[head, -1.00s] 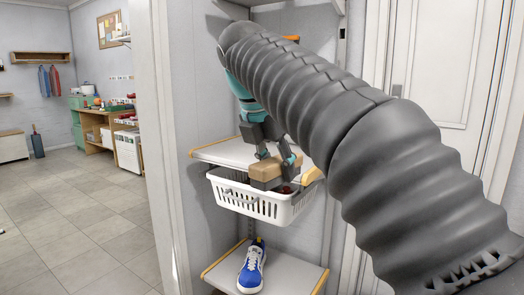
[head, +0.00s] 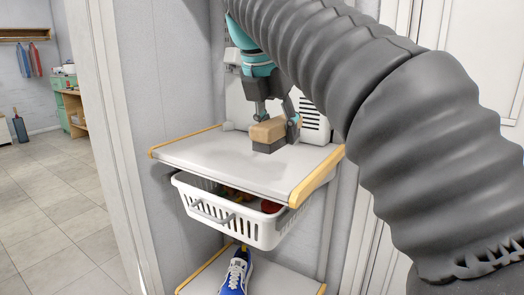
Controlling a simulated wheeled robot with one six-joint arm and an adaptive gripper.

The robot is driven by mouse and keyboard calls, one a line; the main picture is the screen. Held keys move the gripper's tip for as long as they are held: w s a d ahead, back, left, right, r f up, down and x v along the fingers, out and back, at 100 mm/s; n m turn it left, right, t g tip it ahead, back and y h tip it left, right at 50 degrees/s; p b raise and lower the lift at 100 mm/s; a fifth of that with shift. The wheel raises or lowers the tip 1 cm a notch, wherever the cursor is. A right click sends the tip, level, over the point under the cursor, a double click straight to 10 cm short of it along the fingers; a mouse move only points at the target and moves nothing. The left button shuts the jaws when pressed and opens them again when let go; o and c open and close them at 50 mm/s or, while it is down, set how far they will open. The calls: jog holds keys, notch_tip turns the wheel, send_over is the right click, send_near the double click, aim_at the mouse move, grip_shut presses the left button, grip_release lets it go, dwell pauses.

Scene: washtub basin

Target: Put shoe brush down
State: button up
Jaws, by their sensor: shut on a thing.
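The shoe brush (head: 269,134) has a tan wooden back and a dark grey bristle block below. My gripper (head: 278,122) is shut on it from above, with a dark finger at each side.
A white basket (head: 215,207) hangs under the shelf, with brown and red things inside. A blue and white shoe (head: 236,272) stands on the lower shelf. A white vented appliance (head: 312,122) stands behind the gripper. The shelf's left and front parts are clear.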

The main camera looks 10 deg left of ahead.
send_over(279, 169)
jog(key=s, duration=0.1)
jog(key=f, duration=0.6)
jog(key=shift+a+f, duration=0.15)
jog(key=shift+a, duration=0.05)
jog(key=shift+f+b, duration=0.75)
jog(key=shift+f, duration=1.2)
jog(key=o, duration=1.1)
jog(key=shift+f, duration=0.15)
jog(key=shift+p+v, duration=0.75)
jog(key=shift+v, duration=5.35)
